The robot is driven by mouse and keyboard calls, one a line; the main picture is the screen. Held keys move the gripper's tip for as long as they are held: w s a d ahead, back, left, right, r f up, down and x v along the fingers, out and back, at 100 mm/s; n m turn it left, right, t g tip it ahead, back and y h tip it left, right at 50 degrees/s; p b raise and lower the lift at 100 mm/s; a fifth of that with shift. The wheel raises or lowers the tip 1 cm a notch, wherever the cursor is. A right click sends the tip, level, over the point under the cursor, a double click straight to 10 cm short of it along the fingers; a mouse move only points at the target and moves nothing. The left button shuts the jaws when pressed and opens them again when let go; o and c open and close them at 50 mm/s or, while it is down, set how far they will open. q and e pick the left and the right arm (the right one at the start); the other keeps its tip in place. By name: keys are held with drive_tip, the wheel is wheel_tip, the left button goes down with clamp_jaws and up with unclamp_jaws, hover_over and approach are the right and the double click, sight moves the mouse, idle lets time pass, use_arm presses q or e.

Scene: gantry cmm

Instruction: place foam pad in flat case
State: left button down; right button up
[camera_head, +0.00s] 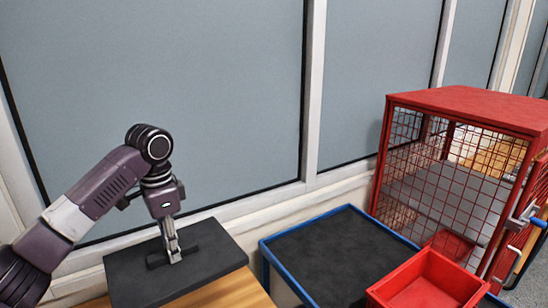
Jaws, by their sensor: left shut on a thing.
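A dark grey, flat rectangular slab (215,262), which looks like the foam pad, is at the lower left, level over a wooden surface. A raised dark bar stands at its middle. My left gripper (173,252) points down and is shut on this bar. I cannot tell if the slab rests on the wood or is held just above it. No flat case can be made out for certain. My right gripper is not in view.
A blue-rimmed cart (349,208) with a dark mat top stands right of the slab; its top is mostly clear. A red open bin (428,283) is at its front right. A red mesh cage (470,105) stands at the right. A paneled wall (180,90) closes the back.

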sight(184, 286)
use_arm(q)
drive_tip(key=s+d+f+n, duration=0.1)
drive_tip(key=s+d, duration=0.1)
drive_tip(key=s+d+n, duration=0.2)
drive_tip(key=s, duration=0.1)
drive_tip(key=s+d+f+n, duration=0.1)
drive_tip(key=s+d+n, duration=0.1)
drive_tip(key=s, duration=0.1)
drive_tip(key=shift+s+f, duration=0.1)
drive_tip(key=shift+f, duration=0.2)
drive_tip(key=s+d+f+n, duration=0.1)
drive_tip(key=s+d+n, duration=0.1)
drive_tip(key=s, duration=0.4)
drive_tip(key=s+d+f+n, duration=0.1)
drive_tip(key=s+f+n, duration=0.1)
drive_tip(key=s, duration=0.5)
drive_tip(key=shift+d+n, duration=0.35)
drive_tip(key=shift+n, duration=0.05)
drive_tip(key=shift+w+f, duration=0.1)
